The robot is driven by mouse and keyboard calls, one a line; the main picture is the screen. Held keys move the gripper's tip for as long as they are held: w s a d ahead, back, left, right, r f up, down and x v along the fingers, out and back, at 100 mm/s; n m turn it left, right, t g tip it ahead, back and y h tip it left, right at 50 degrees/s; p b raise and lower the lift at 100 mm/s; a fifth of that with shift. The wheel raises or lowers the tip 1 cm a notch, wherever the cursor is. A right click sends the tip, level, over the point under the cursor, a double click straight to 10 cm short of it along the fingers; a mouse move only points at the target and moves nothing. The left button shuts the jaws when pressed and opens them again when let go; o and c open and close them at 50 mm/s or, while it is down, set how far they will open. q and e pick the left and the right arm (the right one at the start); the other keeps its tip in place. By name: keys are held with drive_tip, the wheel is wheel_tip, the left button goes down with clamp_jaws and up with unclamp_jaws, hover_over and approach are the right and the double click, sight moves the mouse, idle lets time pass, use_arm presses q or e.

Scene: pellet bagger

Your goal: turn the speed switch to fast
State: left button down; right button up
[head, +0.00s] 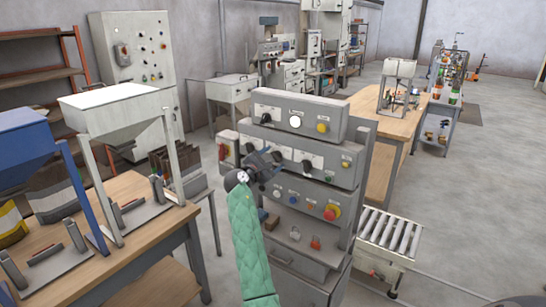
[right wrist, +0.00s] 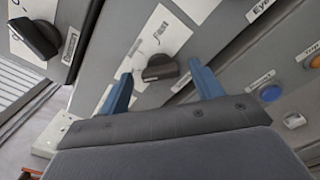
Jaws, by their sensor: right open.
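A grey control panel (head: 297,148) in the middle of the head view carries several switches and lamps. My right gripper (head: 268,163) is in front of the left part of its middle row, hiding what is behind it. In the right wrist view, a black rotary knob (right wrist: 160,68) on a white label (right wrist: 158,35) lies between the open blue fingers of my right gripper (right wrist: 161,76). A gap shows on both sides of the knob. I cannot tell whether the fingertips reach around it. The label's writing is too small to read. My left gripper is out of view.
Another black knob (right wrist: 36,38) is on the neighbouring panel. A red emergency button (head: 331,212) and padlocks (head: 315,242) are below my arm's level. A roller conveyor (head: 390,232) is at the right. A wooden table (head: 110,245) with hoppers stands at the left.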

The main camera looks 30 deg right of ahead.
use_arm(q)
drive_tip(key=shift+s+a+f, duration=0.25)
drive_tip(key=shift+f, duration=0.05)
use_arm(e)
drive_tip(key=shift+w+d, duration=0.15)
drive_tip(key=shift+d, duration=0.25)
drive_tip(key=c, duration=1)
drive_tip(key=shift+f, duration=0.1)
